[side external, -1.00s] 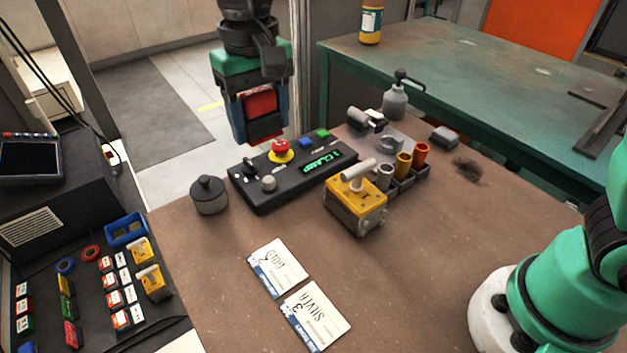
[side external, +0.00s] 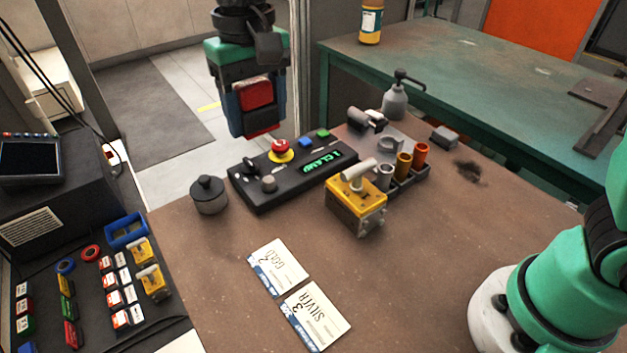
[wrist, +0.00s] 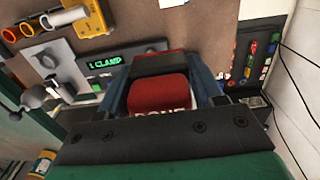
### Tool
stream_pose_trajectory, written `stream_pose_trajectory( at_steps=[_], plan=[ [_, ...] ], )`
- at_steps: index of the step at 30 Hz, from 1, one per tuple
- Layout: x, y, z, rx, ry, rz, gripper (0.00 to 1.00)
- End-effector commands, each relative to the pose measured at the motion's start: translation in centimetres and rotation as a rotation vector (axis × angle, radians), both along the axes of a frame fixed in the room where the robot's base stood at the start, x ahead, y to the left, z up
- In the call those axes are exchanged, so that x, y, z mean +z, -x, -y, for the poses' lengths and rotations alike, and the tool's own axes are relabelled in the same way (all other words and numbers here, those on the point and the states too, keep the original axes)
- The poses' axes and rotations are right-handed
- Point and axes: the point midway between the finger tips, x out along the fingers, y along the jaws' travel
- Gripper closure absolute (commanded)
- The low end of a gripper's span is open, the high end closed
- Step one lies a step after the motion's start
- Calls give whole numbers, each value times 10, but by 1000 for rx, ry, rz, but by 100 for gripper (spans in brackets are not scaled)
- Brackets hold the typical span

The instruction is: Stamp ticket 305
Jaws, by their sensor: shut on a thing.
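My gripper (side external: 258,122) hangs above and behind the control panel in the side view, with its jaws shut on a red and black stamp block (side external: 257,92). In the wrist view, the block (wrist: 158,95) sits between blue-sided fingers and bears white lettering that seems to read DONE. Two white tickets with blue edges lie side by side at the front of the brown table: one marked GOLD (side external: 279,265), one marked SILVER (side external: 317,316). No number 305 is legible on either. The held block is well clear of both.
A black control panel (side external: 243,195) with knobs, a red button and a green "1 CLAMP" display stands below my gripper. A grey lidded pot (side external: 209,196), a yellow box (side external: 357,211) and a tube rack (side external: 408,182) stand nearby. The table around the tickets is clear.

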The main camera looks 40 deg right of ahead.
Motion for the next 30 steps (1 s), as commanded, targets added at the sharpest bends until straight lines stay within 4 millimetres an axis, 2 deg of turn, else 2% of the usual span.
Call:
stream_pose_trajectory(
  at_steps=[5, 9, 12, 18, 23, 30],
  plan=[
    [-41, 13, -17, 4, 0, 0, 74],
    [-78, 32, -28, 5, -1, 1, 74],
    [-98, 45, -32, 4, -1, 1, 74],
    [-119, 62, -34, 1, -1, 1, 74],
    [-131, 63, -35, -1, -1, 1, 74],
    [-157, 63, -34, -1, -1, 1, 74]
  ],
)
